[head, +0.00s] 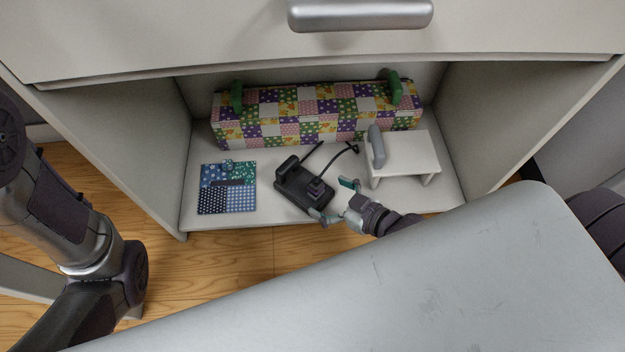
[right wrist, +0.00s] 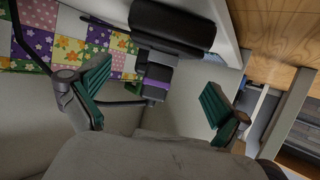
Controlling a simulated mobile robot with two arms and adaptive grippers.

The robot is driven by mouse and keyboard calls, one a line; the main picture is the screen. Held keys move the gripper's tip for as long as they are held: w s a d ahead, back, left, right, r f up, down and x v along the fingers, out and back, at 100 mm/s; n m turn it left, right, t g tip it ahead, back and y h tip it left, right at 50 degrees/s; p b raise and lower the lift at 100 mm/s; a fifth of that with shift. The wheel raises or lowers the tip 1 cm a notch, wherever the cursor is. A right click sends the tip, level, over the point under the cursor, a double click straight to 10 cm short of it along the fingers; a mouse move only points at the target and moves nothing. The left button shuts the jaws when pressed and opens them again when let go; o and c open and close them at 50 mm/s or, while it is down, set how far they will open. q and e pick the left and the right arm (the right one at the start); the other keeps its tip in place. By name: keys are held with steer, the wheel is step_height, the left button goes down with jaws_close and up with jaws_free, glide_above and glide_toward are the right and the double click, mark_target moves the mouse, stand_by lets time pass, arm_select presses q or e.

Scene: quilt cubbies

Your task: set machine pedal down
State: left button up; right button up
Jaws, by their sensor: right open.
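The black machine pedal (head: 305,188) rests on the floor of the open cubby, near its front edge. It has a raised pad, a block with a purple band, and a dark cord behind it. My right gripper (head: 335,201) is open at the pedal's front right end. In the right wrist view the pedal (right wrist: 172,28) lies ahead, and its purple-banded block shows between the spread green fingers of the gripper (right wrist: 157,92), with gaps on both sides. My left arm shows at the left of the head view, but its gripper is out of view.
A long patchwork box (head: 315,112) with green handles stands at the back. A patterned fabric square (head: 228,195) lies left of the pedal. A small white stand (head: 408,155) with a grey handle is right. A drawer front (head: 250,45) overhangs the cubby; a grey top (head: 400,290) fills the foreground.

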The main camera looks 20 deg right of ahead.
steer(key=shift+p+v, duration=0.6)
steer(key=shift+v, duration=1.25)
